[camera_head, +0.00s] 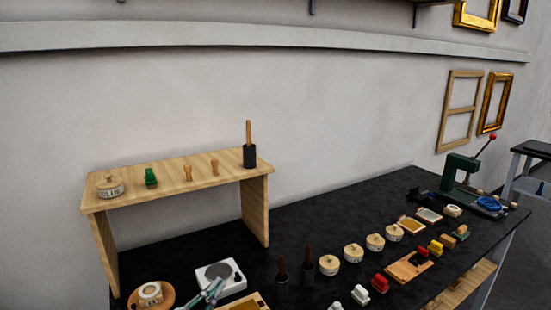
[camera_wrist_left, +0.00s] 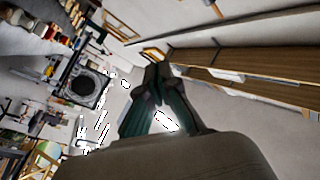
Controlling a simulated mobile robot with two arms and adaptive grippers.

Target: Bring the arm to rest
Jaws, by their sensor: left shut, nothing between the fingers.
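My left gripper (camera_head: 216,286) shows at the bottom edge of the head view, beside the white hot plate (camera_head: 237,283) with a round grey top. Only its tip end shows there; the rest of the arm is out of frame. In the left wrist view its dark green fingers (camera_wrist_left: 157,72) come together at the tips. The fingers are shut and hold nothing. I cannot tell how high the gripper is over the black table (camera_head: 305,222). My right gripper is not in view.
A green press (camera_head: 458,172) stands at the right. The table's back middle is clear.

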